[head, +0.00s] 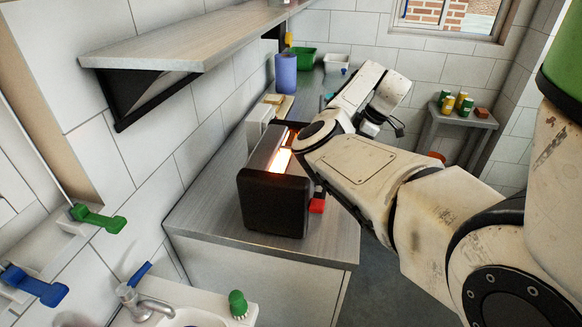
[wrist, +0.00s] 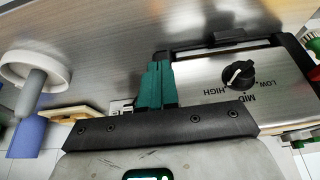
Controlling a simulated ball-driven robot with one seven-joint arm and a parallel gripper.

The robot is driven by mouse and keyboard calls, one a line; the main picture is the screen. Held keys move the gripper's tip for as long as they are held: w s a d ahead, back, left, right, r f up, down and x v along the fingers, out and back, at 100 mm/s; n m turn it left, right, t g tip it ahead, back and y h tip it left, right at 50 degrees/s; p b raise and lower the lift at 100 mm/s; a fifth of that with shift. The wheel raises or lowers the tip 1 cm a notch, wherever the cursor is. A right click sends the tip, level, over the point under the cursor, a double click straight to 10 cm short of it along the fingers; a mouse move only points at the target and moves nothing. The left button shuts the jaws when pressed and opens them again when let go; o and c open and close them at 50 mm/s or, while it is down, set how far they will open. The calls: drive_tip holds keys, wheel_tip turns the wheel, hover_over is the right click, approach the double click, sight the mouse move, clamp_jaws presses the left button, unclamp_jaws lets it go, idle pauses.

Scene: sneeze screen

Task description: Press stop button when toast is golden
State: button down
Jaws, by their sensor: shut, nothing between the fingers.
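A dark toaster (head: 272,205) stands on the counter in the head view, its top slot (head: 281,160) glowing orange. The toast's colour cannot be made out in the glow. A red part (head: 317,206), which looks like a button or lever, sticks out at the toaster's right side. In the wrist view, the toaster's metal panel (wrist: 205,72) carries a black knob (wrist: 238,74) marked HIGH, MID and LOW. My gripper (wrist: 157,70) shows green fingers, shut and empty, beside the panel's left end; contact cannot be told. My arm hides the fingers in the head view.
A grey counter (head: 200,215) runs along the tiled wall under a shelf (head: 190,35). A blue cylinder (head: 286,73), a green bin (head: 304,58) and a white container (head: 336,64) stand farther back. A side table (head: 455,122) holds several small cans. A sink tap (head: 140,300) is at the front left.

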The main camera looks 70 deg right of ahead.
drive_tip(key=shift+w+a+p, duration=0.15)
drive_tip(key=shift+w+p, duration=0.05)
drive_tip(key=shift+w, duration=1.05)
drive_tip(key=shift+w+a+p, duration=0.1)
drive_tip(key=shift+w+p, duration=0.05)
drive_tip(key=shift+w, duration=1.1)
drive_tip(key=shift+w, duration=0.2)
idle(0.9)
drive_tip(key=shift+w, duration=0.4)
drive_tip(key=s+p, duration=0.3)
drive_tip(key=s, duration=0.3)
drive_tip(key=shift+d, duration=0.2)
idle(0.9)
